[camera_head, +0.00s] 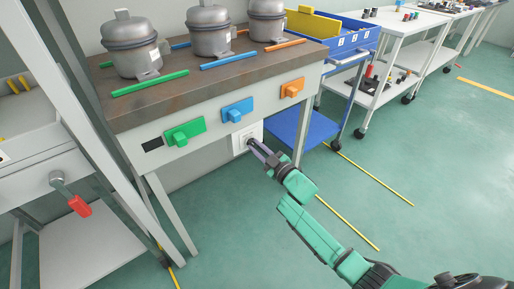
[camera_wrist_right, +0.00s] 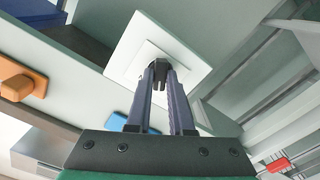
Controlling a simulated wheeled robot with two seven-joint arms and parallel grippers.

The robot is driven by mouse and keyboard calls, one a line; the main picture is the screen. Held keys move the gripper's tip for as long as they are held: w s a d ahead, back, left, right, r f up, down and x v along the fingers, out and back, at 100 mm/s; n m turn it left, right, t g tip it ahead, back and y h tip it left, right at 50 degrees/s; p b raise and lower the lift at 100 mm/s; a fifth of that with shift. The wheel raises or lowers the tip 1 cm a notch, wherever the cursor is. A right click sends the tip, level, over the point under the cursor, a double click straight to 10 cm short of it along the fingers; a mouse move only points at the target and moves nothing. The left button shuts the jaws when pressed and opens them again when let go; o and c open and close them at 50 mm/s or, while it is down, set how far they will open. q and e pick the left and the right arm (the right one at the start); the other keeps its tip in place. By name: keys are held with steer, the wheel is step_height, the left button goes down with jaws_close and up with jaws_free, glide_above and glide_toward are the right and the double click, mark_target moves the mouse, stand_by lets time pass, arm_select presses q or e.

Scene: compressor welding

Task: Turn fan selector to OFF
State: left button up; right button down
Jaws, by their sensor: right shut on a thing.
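The fan selector (camera_head: 240,132) is a white square plate on the front apron of the workbench, below and between the blue and orange blocks. Its small dark knob (camera_wrist_right: 158,72) shows in the right wrist view at the middle of the white plate (camera_wrist_right: 128,50). My right gripper (camera_head: 251,143) reaches the plate from the lower right. In the wrist view its two fingers (camera_wrist_right: 160,75) are shut on the knob, one on each side, and hide part of it. The knob's pointing direction and any markings cannot be read. My left gripper is not in view.
Green (camera_head: 185,133), blue (camera_head: 237,110) and orange (camera_head: 292,89) blocks stick out from the bench front. Several grey compressors stand on the brown benchtop (camera_head: 180,88). A red-handled lever (camera_head: 80,206) is at left, a blue cart (camera_head: 298,130) at right. The green floor in front is open.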

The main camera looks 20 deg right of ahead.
steer(key=shift+f, duration=0.1)
stand_by(0.3)
steer(key=c, duration=0.8)
jaws_free()
steer(key=shift+s+d, duration=0.1)
steer(key=shift+s, duration=0.1)
arm_select(q)
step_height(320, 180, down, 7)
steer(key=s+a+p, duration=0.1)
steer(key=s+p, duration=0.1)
steer(key=p, duration=0.1)
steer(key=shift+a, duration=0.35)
arm_select(e)
steer(key=v, duration=1.4)
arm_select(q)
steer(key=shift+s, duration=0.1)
arm_select(e)
steer(key=shift+s, duration=0.1)
